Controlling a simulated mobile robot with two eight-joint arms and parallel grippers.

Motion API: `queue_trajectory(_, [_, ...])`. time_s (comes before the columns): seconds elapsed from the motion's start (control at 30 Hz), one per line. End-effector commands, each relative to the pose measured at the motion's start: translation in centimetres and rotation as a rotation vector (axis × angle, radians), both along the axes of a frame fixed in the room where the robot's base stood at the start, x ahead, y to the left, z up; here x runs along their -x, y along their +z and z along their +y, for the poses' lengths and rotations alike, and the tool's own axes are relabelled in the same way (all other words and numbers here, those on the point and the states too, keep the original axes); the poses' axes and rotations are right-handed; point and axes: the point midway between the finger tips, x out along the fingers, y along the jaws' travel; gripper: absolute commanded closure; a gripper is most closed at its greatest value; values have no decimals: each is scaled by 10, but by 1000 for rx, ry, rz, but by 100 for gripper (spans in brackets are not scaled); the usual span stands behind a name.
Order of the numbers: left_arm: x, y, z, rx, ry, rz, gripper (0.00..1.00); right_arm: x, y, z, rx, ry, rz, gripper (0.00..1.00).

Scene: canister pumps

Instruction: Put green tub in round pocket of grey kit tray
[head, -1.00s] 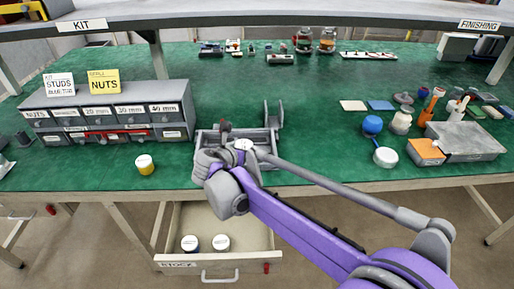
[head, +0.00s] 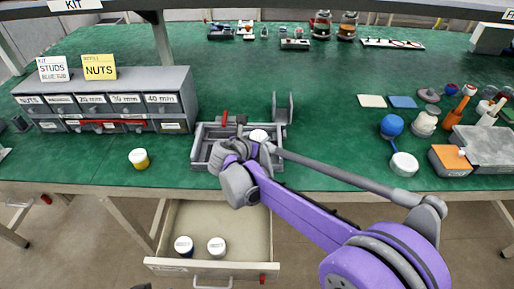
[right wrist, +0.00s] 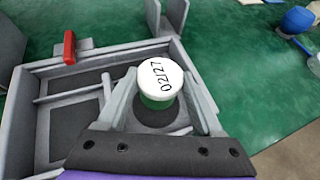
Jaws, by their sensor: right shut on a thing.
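The green tub (right wrist: 156,103) has a white lid marked 02/27, and only a strip of its green side shows below the lid. My right gripper (right wrist: 160,100) is shut on it, one finger on each side. The tub is upright over the right part of the grey kit tray (right wrist: 22,110), above a dark round pocket (right wrist: 155,122). I cannot tell whether its base is inside the pocket. In the head view the white lid (head: 259,135) shows above the tray (head: 200,150), with my right gripper (head: 250,147) partly hiding it. My left gripper is not in view.
An upright grey bracket (head: 283,107) is just behind. An open stock drawer (head: 210,212) below holds two white-lidded tubs.

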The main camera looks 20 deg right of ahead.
Motion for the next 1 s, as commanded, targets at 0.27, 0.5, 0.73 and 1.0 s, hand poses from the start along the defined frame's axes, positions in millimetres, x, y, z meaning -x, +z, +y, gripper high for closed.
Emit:
queue_trajectory(0.27, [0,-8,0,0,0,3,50,0,-33,0,0,0,0,92])
queue_trajectory(0.5, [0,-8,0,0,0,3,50,0,-39,0,1,0,-1,92])
queue_trajectory(0.73, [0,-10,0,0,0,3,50,0,-42,0,0,0,0,25])
queue_trajectory(1.0, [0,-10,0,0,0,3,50,0,-41,0,0,0,0,2])
